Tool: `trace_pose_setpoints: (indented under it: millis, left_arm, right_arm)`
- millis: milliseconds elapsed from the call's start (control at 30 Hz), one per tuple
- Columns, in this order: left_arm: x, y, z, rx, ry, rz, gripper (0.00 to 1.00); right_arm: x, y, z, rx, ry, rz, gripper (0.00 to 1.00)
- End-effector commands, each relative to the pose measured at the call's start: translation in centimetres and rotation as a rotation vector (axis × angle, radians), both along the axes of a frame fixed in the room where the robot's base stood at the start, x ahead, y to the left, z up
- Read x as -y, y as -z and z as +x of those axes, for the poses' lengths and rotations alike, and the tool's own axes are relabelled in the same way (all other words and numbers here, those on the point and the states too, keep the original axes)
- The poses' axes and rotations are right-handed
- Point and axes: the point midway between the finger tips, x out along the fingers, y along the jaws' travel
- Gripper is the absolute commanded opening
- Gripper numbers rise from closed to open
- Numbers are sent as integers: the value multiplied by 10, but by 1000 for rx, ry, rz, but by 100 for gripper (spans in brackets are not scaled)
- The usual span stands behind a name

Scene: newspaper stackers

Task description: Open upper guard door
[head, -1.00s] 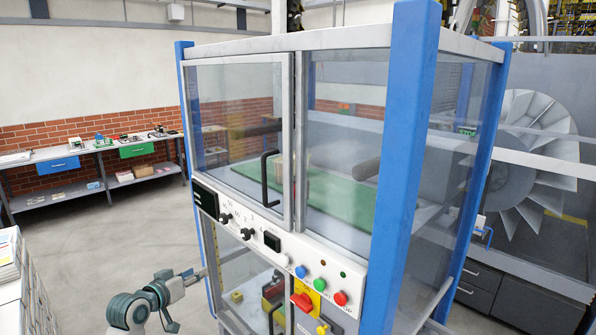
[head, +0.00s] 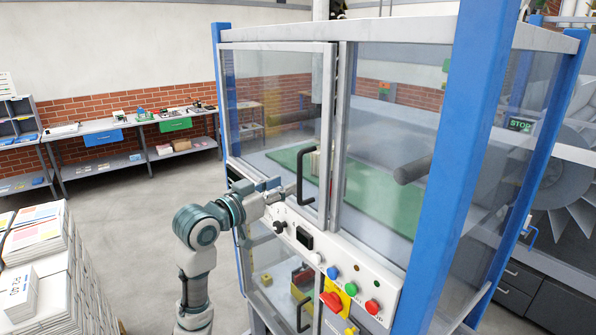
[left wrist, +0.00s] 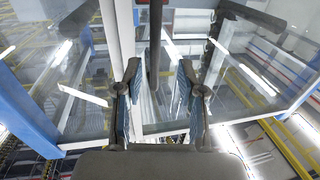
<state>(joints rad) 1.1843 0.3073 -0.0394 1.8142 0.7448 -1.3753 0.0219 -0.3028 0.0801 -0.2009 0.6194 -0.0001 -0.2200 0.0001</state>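The upper guard door (head: 275,110) is a clear panel in a grey frame on the front of the blue-posted machine. It looks shut. Its black upright bar handle (head: 302,176) is near the door's right edge. My left gripper (head: 288,189) is at the door front, just left of the handle. In the left wrist view, the two fingers of the left gripper (left wrist: 159,72) are apart, and the dark handle bar (left wrist: 155,40) shows between and beyond them. I cannot tell whether a finger touches the bar. My right gripper is not in view.
A control panel (head: 330,262) with knobs and coloured buttons runs below the door. A lower clear door with its own handle (head: 300,315) is beneath. Stacked newspapers (head: 45,265) stand at the left. A workbench (head: 130,130) lines the brick wall, with open floor before it.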

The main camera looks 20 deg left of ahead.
Motion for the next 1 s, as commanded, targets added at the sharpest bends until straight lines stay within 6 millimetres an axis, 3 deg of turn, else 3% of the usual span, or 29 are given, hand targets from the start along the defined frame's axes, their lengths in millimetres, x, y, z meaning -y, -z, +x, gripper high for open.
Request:
trace_pose_setpoints:
  millis: [100, 300, 700, 867, 1000]
  left_arm:
    - [13, -3, 22, -2, 4, -1, 39]
    - [23, -2, 47, 1, 2, -3, 39]
    - [26, 0, 55, 2, 0, -1, 39]
    - [27, 0, 55, 2, 0, -1, 2]
    - [26, 0, 56, 3, -2, -1, 0]
  right_arm:
    - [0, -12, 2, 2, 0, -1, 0]
    - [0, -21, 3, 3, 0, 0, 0]
    - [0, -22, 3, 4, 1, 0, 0]
    - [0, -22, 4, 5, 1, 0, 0]
    - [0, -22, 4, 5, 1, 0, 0]
